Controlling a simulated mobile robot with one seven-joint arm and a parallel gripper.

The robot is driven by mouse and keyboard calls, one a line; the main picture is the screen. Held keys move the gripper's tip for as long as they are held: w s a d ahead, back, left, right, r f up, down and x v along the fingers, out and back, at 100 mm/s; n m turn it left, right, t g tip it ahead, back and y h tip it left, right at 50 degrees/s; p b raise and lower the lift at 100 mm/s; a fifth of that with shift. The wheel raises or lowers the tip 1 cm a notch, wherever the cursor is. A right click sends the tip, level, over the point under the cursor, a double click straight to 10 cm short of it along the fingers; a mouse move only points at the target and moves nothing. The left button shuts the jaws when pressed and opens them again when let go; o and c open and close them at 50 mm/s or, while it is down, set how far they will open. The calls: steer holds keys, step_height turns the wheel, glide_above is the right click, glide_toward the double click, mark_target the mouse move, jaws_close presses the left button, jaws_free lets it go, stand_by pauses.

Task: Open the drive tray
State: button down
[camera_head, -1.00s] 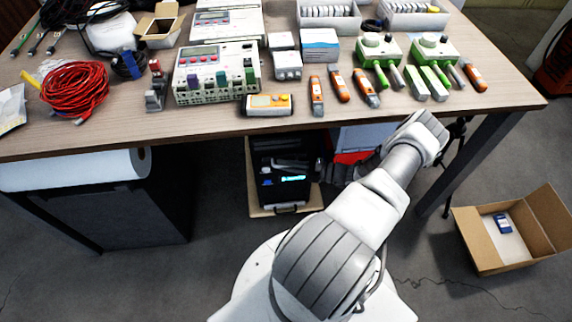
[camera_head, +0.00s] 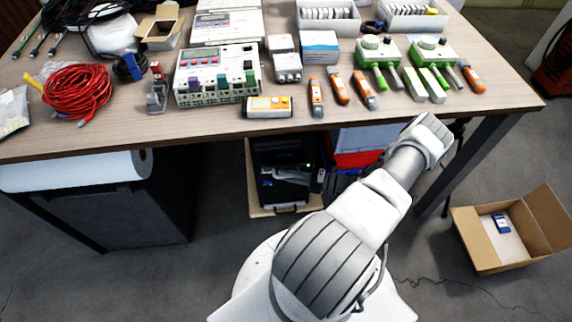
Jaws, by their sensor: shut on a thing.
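A black computer tower (camera_head: 285,149) stands under the table on a brown board. The drive tray is at its front, small and dark, mostly covered by my gripper, so I cannot tell exactly how far out it sits. My gripper (camera_head: 268,172) reaches in from the right, low in front of the tower, and is shut on the drive tray. A small green light shows on the tower just above my gripper. The finger contact itself is too small to see clearly.
The wooden table (camera_head: 205,128) spans above, loaded with instruments and cables. A red and white box (camera_head: 357,150) stands right of the tower. A dark cabinet (camera_head: 125,215) is to the left. An open cardboard box (camera_head: 482,240) sits on the floor at right.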

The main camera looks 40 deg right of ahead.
steer(key=s+a+p, duration=0.1)
steer(key=s+a, duration=0.4)
steer(key=s, duration=0.3)
steer(key=shift+s, duration=0.15)
steer(key=c, duration=0.9)
jaws_free()
steer(key=v, duration=1.7)
steer(key=shift+s+p, duration=0.25)
steer(key=shift+p, duration=0.1)
